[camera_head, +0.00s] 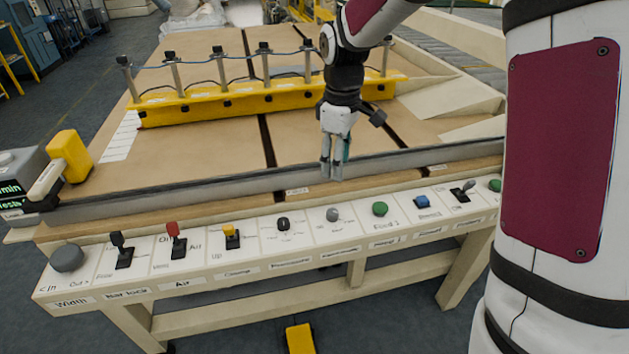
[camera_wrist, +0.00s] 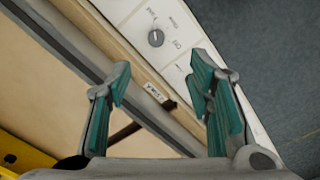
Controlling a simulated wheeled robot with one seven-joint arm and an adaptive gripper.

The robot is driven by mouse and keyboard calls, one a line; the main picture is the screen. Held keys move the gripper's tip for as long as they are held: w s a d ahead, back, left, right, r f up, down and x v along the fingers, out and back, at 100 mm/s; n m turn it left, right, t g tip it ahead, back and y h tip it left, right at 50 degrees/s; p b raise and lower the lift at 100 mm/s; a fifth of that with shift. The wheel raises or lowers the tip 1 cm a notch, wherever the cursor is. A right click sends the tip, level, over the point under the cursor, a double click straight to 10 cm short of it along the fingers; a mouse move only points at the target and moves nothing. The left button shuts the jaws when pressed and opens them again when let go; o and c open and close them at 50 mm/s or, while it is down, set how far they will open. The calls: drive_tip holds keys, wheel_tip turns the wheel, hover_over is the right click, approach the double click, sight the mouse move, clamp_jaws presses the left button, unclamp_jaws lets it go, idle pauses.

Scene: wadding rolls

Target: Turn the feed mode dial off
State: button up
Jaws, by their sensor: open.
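A grey round dial (camera_head: 332,214) sits on the white control panel, just right of a black knob (camera_head: 283,223). Its label is too small to read surely. In the wrist view a grey dial (camera_wrist: 155,38) with a light pointer mark shows above the fingers, with printed words around it; it looks like the same one. Its exact setting cannot be told. My gripper (camera_head: 334,176) points down above the table's front rail, behind the panel and apart from the dial. Its teal-padded fingers (camera_wrist: 163,100) are spread with nothing between them.
Left on the panel are black, red and yellow switches (camera_head: 232,236) and a large grey knob (camera_head: 67,258). To the right are a green button (camera_head: 380,209), a blue switch (camera_head: 422,201) and a lever (camera_head: 462,194). A yellow bar with posts (camera_head: 230,105) stands behind.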

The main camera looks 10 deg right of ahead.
sight(332, 212)
drive_tip(key=shift+n, duration=0.4)
drive_tip(key=f, duration=0.5)
drive_tip(key=w+f, duration=0.1)
drive_tip(key=f, duration=0.5)
drive_tip(key=f+b, duration=0.1)
drive_tip(key=f, duration=0.4)
drive_tip(key=shift+w+f, duration=0.2)
drive_tip(key=shift+w, duration=0.15)
drive_tip(key=shift+c, duration=0.4)
clamp_jaws()
